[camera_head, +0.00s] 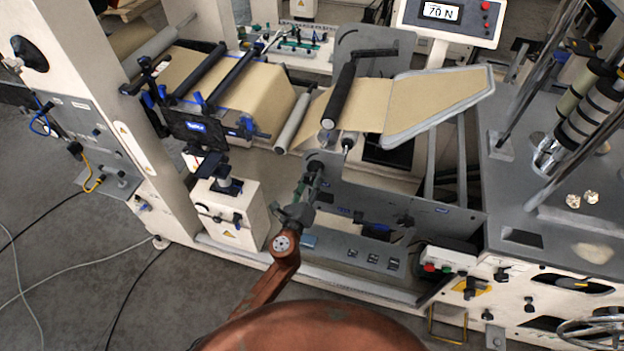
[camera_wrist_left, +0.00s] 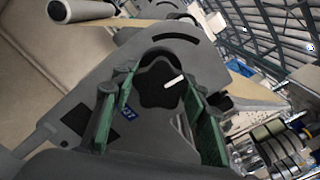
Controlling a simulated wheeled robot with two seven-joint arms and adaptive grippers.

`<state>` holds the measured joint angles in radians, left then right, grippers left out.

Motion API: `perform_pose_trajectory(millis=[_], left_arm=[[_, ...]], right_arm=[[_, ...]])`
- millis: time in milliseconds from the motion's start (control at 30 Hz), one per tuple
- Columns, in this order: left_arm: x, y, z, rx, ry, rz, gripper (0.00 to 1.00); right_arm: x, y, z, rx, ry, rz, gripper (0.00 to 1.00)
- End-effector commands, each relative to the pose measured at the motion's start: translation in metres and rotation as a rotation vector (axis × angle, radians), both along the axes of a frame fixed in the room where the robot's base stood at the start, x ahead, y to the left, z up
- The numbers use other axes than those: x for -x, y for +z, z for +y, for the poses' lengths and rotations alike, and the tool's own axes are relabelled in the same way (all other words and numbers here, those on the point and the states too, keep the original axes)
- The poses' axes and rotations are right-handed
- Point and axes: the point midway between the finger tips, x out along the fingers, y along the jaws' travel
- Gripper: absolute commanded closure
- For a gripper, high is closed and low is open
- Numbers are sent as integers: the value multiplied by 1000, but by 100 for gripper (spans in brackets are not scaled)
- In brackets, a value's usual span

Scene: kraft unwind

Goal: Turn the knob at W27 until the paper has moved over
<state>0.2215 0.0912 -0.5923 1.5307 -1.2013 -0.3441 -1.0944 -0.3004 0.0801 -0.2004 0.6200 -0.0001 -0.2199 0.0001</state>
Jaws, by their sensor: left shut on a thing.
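The dark lobed knob (camera_wrist_left: 157,88) with a white mark fills the middle of the left wrist view. A small blue label (camera_wrist_left: 128,112) sits on the grey plate beside it; its text is too small to read surely. My left gripper (camera_head: 308,182) is shut on the knob, its green-padded fingers on either side of it. In the head view the knob (camera_head: 315,168) is partly hidden by the gripper. The brown paper (camera_head: 362,106) runs over rollers above the knob and onto a grey-edged sloping table. My right gripper is out of view.
A display (camera_head: 441,12) reading 70 N stands at the back. A black roller (camera_head: 341,95) crosses the paper. A white box (camera_head: 228,210) stands left of my gripper. A switch box (camera_head: 447,258) with red and green buttons is on the right.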

Motion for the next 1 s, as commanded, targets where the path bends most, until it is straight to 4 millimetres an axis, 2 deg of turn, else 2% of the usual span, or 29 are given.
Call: perform_pose_trajectory(millis=[400,767,1000], left_arm=[[0,3,0,-331,-1,-108,83],[0,1,0,-446,-1,-144,83],[0,3,0,-592,-1,-192,83]], right_arm=[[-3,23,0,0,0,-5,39],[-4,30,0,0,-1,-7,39],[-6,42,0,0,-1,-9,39]])
